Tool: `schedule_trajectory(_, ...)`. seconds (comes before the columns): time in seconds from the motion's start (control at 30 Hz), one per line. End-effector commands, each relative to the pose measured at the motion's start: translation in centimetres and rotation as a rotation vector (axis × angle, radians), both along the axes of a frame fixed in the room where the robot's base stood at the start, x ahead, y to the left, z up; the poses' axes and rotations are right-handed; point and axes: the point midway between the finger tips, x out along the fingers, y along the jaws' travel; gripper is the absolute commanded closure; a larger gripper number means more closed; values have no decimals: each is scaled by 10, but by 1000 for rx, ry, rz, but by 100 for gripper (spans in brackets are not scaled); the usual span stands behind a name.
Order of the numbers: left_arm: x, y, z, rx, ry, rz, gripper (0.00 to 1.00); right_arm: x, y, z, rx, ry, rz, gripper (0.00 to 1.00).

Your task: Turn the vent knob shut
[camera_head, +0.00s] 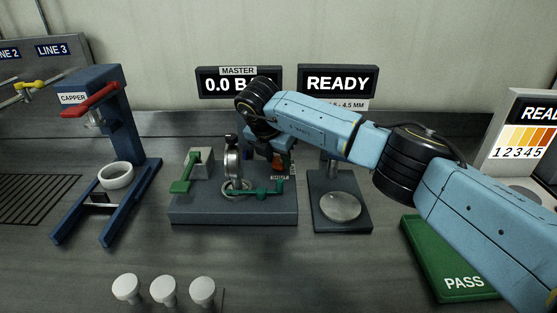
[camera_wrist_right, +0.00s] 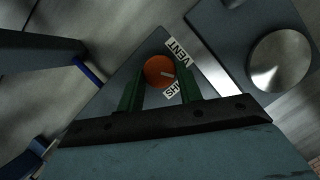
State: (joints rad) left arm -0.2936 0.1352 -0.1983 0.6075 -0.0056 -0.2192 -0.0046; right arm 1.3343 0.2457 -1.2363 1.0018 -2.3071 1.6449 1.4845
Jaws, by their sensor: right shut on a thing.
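The vent knob (camera_wrist_right: 155,67) is a round orange knob with a short white line. In the right wrist view the line points to the right, between the VENT label (camera_wrist_right: 182,50) and the partly covered SHUT label (camera_wrist_right: 173,90). My right gripper (camera_wrist_right: 159,82) has its two green fingers on either side of the knob, shut on it. In the head view the right gripper (camera_head: 279,158) reaches down at the back right of the grey valve base, and only a bit of the orange knob (camera_head: 277,166) shows. My left gripper is not in view.
A stand with a metal disc (camera_head: 340,207) is at right, the blue capper (camera_head: 117,130) at left. White knobs (camera_head: 164,289) lie in front.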

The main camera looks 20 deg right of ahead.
Motion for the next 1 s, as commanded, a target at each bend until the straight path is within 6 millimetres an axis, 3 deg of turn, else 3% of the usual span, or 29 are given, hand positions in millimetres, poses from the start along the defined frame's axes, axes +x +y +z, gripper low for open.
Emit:
schedule_trajectory(0.4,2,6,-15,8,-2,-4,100,4,3,0,-1,-3,-379,87)
schedule_trajectory(1.0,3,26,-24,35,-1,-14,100,6,3,1,1,-4,-588,87)
